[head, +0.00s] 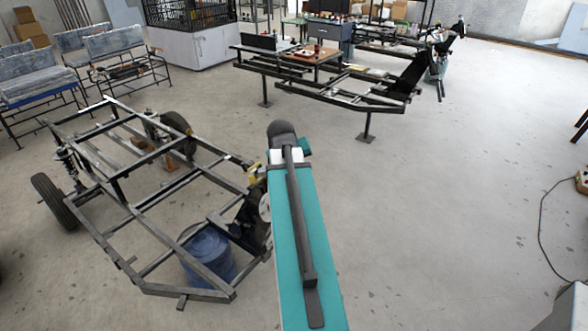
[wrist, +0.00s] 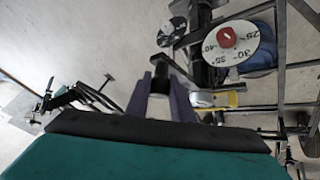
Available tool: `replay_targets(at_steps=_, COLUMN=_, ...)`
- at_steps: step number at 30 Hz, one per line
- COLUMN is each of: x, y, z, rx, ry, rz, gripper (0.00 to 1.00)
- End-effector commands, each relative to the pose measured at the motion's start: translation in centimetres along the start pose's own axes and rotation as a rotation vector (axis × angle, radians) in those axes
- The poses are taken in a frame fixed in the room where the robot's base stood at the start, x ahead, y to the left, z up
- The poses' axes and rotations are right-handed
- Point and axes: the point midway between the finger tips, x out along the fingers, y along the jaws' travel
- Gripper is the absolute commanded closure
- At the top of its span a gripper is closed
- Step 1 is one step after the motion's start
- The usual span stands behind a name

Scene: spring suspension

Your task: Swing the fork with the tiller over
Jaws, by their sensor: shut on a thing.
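In the wrist view my gripper (wrist: 161,88) is shut on a short dark bar end that I take to be the tiller (wrist: 160,77). A dark upright tube, perhaps part of the fork (wrist: 202,35), stands just beyond it. Beside it is a white dial (wrist: 241,46) with degree numbers and a red centre. In the head view the dial's white edge (head: 265,207) shows at the front of the black frame (head: 137,203), left of my teal arm. My arm hides the gripper and most of the fork there.
A blue drum (head: 207,256) stands under the frame's front. A yellow-handled part (wrist: 222,99) lies close right of my gripper. A second frame (head: 345,95) on stands is at the back. Benches (head: 120,50) stand at the back left. The floor on the right is mostly clear.

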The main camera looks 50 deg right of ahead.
Motion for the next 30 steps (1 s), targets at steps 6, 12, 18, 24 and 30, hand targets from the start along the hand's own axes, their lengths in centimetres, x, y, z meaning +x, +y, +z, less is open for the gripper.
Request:
replay_targets(at_steps=6, x=0.1, y=0.2, z=-0.1, rx=0.003, ry=0.002, rz=0.0, gripper=0.6)
replay_targets(at_steps=12, x=0.1, y=0.3, z=-0.1, rx=0.004, ry=0.002, rz=0.001, gripper=0.6)
replay_targets(at_steps=18, x=-0.2, y=0.2, z=-0.1, rx=0.004, ry=0.003, rz=0.001, gripper=0.6)
replay_targets(at_steps=24, x=-1.3, y=0.2, z=-0.1, rx=0.003, ry=0.004, rz=0.001, gripper=0.6)
replay_targets(at_steps=30, x=-3.1, y=0.2, z=0.0, rx=0.003, ry=0.004, rz=0.001, gripper=0.6)
